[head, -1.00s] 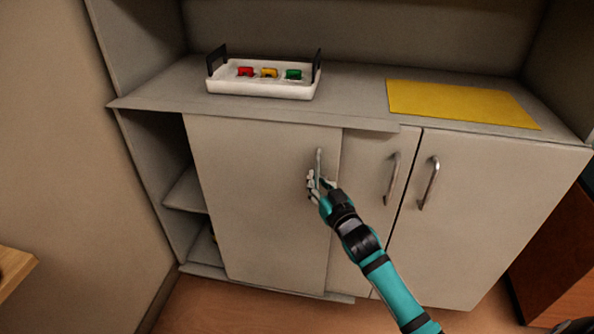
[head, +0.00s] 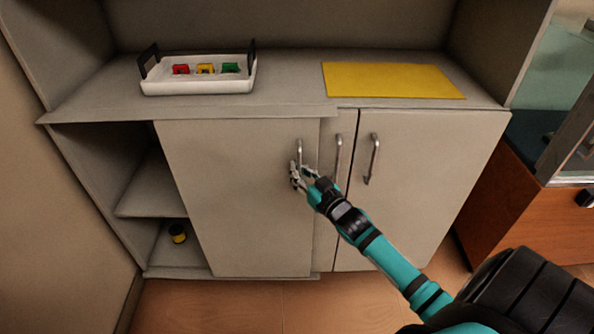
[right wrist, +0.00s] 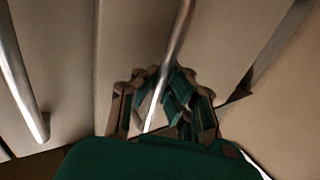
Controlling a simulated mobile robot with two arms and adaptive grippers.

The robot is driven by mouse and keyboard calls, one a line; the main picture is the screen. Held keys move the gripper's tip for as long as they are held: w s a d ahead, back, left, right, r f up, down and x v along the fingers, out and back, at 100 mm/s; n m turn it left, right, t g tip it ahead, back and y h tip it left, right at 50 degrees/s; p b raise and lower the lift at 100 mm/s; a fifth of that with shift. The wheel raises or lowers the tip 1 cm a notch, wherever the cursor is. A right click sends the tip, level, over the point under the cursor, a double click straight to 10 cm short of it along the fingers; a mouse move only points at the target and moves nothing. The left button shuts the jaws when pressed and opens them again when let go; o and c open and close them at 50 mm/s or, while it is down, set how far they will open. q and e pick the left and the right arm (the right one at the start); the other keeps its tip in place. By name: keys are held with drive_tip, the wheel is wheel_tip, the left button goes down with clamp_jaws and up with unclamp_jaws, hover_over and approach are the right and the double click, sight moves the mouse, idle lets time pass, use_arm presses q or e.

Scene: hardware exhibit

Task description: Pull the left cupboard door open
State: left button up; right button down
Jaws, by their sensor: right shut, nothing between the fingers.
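The left cupboard door (head: 235,195) is a pale panel standing partly open, with shelves exposed beyond its left edge. Its right edge overlaps the panel beside it. Its metal bar handle (head: 300,150) is upright near that edge. My right gripper (head: 298,177) is at the lower part of this handle, its fingers shut. In the right wrist view, the bar (right wrist: 176,50) runs down to the fingers (right wrist: 165,100); whether they touch it I cannot tell. My left gripper is out of view.
Two more handles, a middle one (head: 338,155) and a right one (head: 373,158), are close by on the right. A white tray (head: 200,87) and a yellow mat (head: 390,80) lie on the countertop. A small yellow-and-black object (head: 177,233) sits on the bottom shelf.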

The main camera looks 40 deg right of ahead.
drive_tip(key=c, duration=2)
unclamp_jaws()
drive_tip(key=shift+s+a+f, duration=0.1)
drive_tip(key=shift+a+f, duration=0.05)
drive_tip(key=shift+f, duration=0.1)
drive_tip(key=o, duration=0.4)
drive_tip(key=shift+r, duration=0.15)
drive_tip(key=shift+c, duration=0.2)
drive_tip(key=s, duration=1.2)
